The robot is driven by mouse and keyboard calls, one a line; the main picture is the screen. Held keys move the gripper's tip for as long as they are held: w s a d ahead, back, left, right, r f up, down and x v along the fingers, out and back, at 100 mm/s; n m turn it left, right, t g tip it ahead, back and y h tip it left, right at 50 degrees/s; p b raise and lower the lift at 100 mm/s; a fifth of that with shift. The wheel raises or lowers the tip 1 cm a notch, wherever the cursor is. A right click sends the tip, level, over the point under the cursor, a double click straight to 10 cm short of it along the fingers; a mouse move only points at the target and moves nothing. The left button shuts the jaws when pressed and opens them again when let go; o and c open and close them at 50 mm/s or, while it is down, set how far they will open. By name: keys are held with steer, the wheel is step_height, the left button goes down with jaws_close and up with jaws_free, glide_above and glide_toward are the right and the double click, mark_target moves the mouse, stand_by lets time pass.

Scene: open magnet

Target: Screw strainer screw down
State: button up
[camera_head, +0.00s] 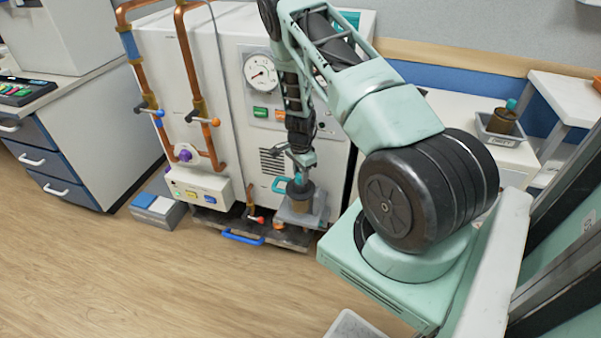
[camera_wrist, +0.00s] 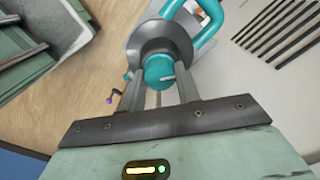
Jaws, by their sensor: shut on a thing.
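The strainer screw shows in the wrist view as a round teal knob (camera_wrist: 160,70) above a grey metal disc (camera_wrist: 150,45). A teal loop handle (camera_wrist: 208,22) extends beside the disc. My gripper (camera_wrist: 160,84) has its two fingers on either side of the knob and is shut on it. In the head view my gripper (camera_head: 301,160) points down at the strainer (camera_head: 298,196), a brownish cylinder on a grey stand low at the machine's front. The teal handle (camera_head: 280,185) shows at its left. The fingers hide part of the knob, and the thread is not visible.
A white machine (camera_head: 235,90) with a gauge (camera_head: 260,73) stands right behind the strainer. Copper pipes with valves (camera_head: 190,70) run down its left. A blue handle (camera_head: 243,237) sticks out low in front. A grey tray with a brown part (camera_head: 503,122) stands right.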

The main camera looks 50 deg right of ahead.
mark_target(300, 175)
steer(key=m+p, duration=0.1)
steer(key=m, duration=0.4)
steer(key=shift+r+m, duration=0.1)
steer(key=shift+m, duration=0.2)
steer(key=m+p, duration=0.1)
steer(key=m, duration=0.3)
steer(key=shift+m, duration=0.4)
steer(key=o, duration=1)
steer(key=shift+c, duration=0.2)
step_height(300, 175, up, 17)
steer(key=shift+r+p, duration=0.15)
steer(key=shift+p, duration=0.3)
